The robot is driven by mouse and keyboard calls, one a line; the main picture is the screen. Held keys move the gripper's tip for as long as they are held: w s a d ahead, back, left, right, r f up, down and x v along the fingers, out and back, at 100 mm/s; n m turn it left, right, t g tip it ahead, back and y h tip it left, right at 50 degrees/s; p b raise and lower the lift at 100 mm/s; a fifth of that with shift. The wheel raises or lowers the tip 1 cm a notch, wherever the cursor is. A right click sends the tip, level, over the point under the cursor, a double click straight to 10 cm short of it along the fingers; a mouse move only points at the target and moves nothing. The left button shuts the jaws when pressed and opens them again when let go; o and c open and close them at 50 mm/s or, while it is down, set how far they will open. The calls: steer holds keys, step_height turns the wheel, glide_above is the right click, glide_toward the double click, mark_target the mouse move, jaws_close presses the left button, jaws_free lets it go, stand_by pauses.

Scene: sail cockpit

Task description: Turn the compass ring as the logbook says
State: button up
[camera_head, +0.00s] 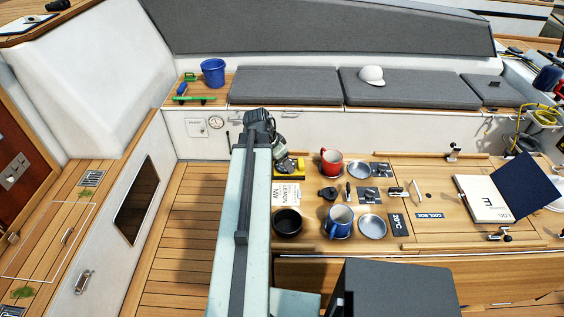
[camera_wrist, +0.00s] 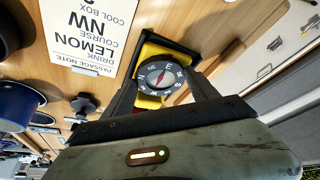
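The compass (camera_wrist: 160,77) is a round dark dial with pale letters and a red needle, in a yellow housing (camera_wrist: 150,101). In the head view the yellow housing (camera_head: 289,176) is at the table's left end, partly hidden by my arm. My gripper (camera_wrist: 163,88) is over it, its two dark fingers apart, one on each side of the dial. I cannot tell whether they touch the ring. The logbook (camera_head: 480,190) lies open at the table's right, its dark cover raised. Its white page shows "LOG" and a large sideways letter that looks like E.
A passage note (camera_wrist: 90,32) beside the compass reads "LEMON", "COURSE NW" and "COOL BOX". A red mug (camera_head: 331,162), a blue mug (camera_head: 339,221), a black bowl (camera_head: 287,222) and metal dishes (camera_head: 372,225) crowd the table's left half. Free wood lies before the logbook.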

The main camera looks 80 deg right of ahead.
steer(key=o, duration=0.4)
steer(key=p+v, duration=0.7)
steer(key=shift+a+r, duration=0.1)
steer(key=shift+r, duration=0.25)
